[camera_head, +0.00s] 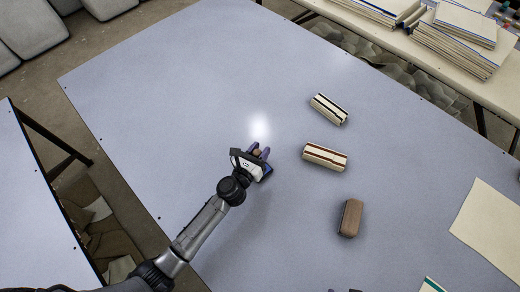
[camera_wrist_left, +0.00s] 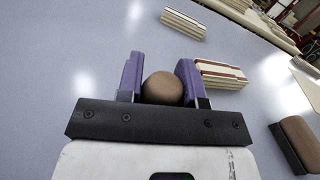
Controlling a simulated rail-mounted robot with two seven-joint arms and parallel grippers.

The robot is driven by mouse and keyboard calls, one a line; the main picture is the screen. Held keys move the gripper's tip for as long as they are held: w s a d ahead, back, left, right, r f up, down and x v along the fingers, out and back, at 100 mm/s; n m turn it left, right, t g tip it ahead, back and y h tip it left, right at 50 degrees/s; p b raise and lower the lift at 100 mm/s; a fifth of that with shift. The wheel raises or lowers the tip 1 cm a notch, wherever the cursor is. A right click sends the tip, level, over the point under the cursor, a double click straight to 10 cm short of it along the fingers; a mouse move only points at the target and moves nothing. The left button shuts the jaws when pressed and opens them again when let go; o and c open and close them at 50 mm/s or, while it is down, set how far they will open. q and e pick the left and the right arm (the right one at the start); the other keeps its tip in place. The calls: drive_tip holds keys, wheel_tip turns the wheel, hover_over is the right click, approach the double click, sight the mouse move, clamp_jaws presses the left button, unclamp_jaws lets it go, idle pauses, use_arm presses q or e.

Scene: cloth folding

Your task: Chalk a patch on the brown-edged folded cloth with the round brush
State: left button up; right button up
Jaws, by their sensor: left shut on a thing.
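My left gripper (camera_head: 262,153) is above the middle of the blue-grey table (camera_head: 150,75). Its purple fingers are shut on the round brush, a brown rounded piece (camera_wrist_left: 163,88) seen between them in the left wrist view. A folded cream cloth with a very dark brown edge stripe (camera_head: 328,109) lies to the upper right of the gripper. A second folded cream cloth with a dark red-brown stripe (camera_head: 325,156) lies nearer, right of the gripper. Both are apart from the brush. Small dark parts at the bottom edge of the head view may be my right gripper; its jaws cannot be made out.
A brown rectangular block brush (camera_head: 350,217) lies below the nearer cloth. A flat cream sheet (camera_head: 490,232) lies at the right. A green-striped piece (camera_head: 432,285) shows at the bottom edge. Stacked cloths (camera_head: 455,45) lie on a side table. The table's left half is clear.

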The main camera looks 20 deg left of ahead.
use_arm(q)
drive_tip(key=shift+f, duration=0.25)
use_arm(e)
drive_tip(key=shift+d+f, duration=0.1)
drive_tip(key=shift+f, duration=0.1)
idle(0.6)
use_arm(q)
drive_tip(key=shift+f+b, duration=0.25)
drive_tip(key=shift+b, duration=0.2)
use_arm(e)
drive_tip(key=shift+f, duration=0.2)
use_arm(q)
drive_tip(key=shift+f, duration=0.15)
idle(0.7)
use_arm(e)
drive_tip(key=shift+r, duration=0.1)
use_arm(q)
wheel_tip(320, 180, up, 7)
drive_tip(key=p, duration=0.7)
use_arm(e)
wheel_tip(320, 180, up, 7)
drive_tip(key=shift+r, duration=0.1)
idle(0.5)
